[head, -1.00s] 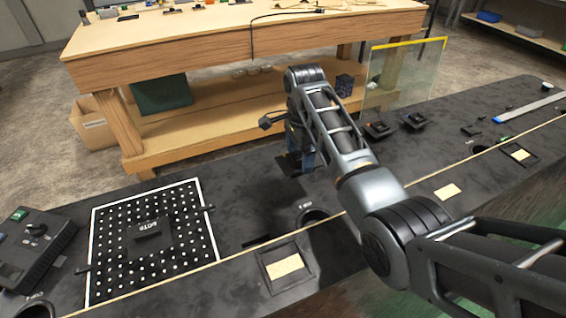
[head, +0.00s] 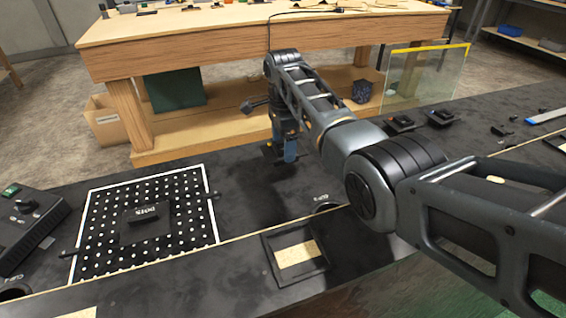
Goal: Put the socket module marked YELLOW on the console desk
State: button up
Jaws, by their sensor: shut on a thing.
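My gripper (head: 285,155) hangs at the end of my arm, over the back part of the black console desk (head: 235,193). It is shut on a small dark thing, probably a socket module, mostly hidden by the fingers and too small to read. It appears held above the desk, with a dark shadow below. Two dark modules (head: 401,123) (head: 441,117) sit on the desk at the back right. I cannot read any YELLOW mark on them.
A white-framed dotted board (head: 96,232) with a black block (head: 147,220) lies left. A control box (head: 30,225) stands far left. A framed recess (head: 297,255) is in front. A clear panel with a yellow top edge (head: 425,75) stands behind the right modules. A wooden workbench (head: 240,60) stands behind.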

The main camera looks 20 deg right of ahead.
jog(key=shift+w+a+f+b, duration=0.1)
jog(key=shift+f+b, duration=1.85)
jog(key=shift+f, duration=0.05)
jog(key=shift+f, duration=0.1)
jog(key=o, duration=0.9)
notch_tip(320, 180, up, 12)
jog(key=shift+r, duration=0.15)
